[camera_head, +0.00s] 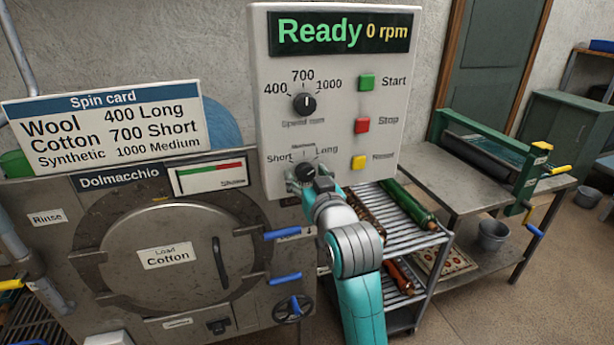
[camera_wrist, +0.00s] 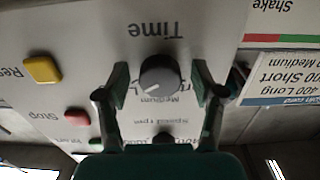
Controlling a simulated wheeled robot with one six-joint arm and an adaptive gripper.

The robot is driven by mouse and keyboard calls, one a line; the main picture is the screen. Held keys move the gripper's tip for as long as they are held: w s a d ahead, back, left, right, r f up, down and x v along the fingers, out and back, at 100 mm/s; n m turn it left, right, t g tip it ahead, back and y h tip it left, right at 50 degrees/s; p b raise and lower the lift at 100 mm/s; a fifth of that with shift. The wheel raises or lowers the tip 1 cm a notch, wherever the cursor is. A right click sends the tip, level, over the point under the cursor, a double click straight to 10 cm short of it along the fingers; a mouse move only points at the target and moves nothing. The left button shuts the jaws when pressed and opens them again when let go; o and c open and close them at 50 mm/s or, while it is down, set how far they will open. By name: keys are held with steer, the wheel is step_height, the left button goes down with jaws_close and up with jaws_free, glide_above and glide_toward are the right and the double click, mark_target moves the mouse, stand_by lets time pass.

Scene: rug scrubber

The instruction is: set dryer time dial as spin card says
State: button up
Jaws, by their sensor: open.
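The spin card (camera_head: 104,128) reads Wool 400 Long, Cotton 700 Short, Synthetic 1000 Medium. The load label (camera_head: 166,255) on the round door reads Cotton. The time dial (camera_head: 306,172) sits low on the white control panel (camera_head: 272,92), with Short, Medium and Long around it. Its pale pointer seems to lean up and right, towards Long; this is hard to tell. In the wrist view the time dial (camera_wrist: 160,75) appears upside down between my fingers. My gripper (camera_wrist: 161,82) is open around it, with a gap on each side. The head view shows my gripper (camera_head: 309,183) at the dial.
Above, the speed dial (camera_head: 304,103) points up at 700. The display (camera_head: 342,32) reads Ready 0 rpm. Green Start (camera_head: 367,82), red Stop (camera_head: 362,125) and yellow (camera_head: 358,162) buttons line the panel's right. A rack of rolls (camera_head: 408,240) stands behind my arm.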

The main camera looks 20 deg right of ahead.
steer(key=c, duration=1.1)
steer(key=shift+n, duration=0.4)
steer(key=n, duration=0.4)
steer(key=shift+n, duration=0.3)
steer(key=n, duration=0.6)
steer(key=shift+d, duration=0.1)
steer(key=n, duration=0.6)
steer(key=shift+r+n, duration=0.1)
steer(key=shift+n, duration=0.3)
steer(key=n, duration=0.5)
steer(key=shift+n, duration=0.3)
